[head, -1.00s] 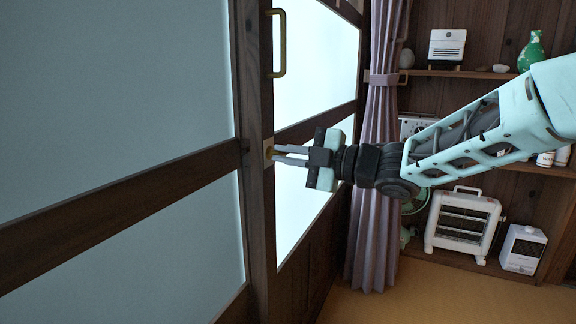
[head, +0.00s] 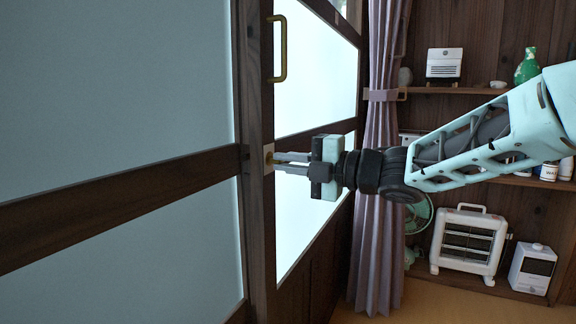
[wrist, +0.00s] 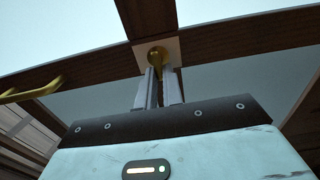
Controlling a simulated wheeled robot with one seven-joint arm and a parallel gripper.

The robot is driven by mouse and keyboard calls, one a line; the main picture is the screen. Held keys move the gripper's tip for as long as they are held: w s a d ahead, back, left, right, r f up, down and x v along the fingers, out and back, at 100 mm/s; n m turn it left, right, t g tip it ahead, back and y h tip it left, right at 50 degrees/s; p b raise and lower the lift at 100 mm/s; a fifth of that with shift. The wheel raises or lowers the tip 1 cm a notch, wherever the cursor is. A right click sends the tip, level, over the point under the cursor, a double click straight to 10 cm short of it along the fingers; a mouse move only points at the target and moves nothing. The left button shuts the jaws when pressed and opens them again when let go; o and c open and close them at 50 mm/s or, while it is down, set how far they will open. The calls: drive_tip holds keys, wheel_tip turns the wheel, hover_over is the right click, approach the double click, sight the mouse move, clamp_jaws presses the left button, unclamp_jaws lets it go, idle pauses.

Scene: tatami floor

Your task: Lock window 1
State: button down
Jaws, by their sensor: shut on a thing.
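The window (head: 120,90) has pale frosted panes in dark wooden frames and fills the left of the head view. Its brass lock (wrist: 157,55) sits on a light square plate (head: 268,158) on the frame where the wooden bars cross. My gripper (head: 274,158) reaches in from the right, with its fingers shut on the lock. In the wrist view the two grey fingers (wrist: 159,76) meet the brass piece from below in the picture. The fingers partly hide the lock, and I cannot tell its exact turn.
A brass pull handle (head: 283,48) stands out above the lock. A mauve curtain (head: 380,210) hangs to the right of the window. Shelves behind hold a white heater (head: 468,240), a green vase (head: 527,66) and other goods. Tatami floor (head: 400,300) shows below.

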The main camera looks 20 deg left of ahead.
drive_tip(key=shift+f, duration=0.1)
drive_tip(key=c, duration=1.5)
unclamp_jaws()
drive_tip(key=shift+c, duration=0.2)
drive_tip(key=s+d+p, duration=0.1)
drive_tip(key=d+p, duration=0.3)
drive_tip(key=d, duration=1.3)
drive_tip(key=shift+s+d, duration=0.2)
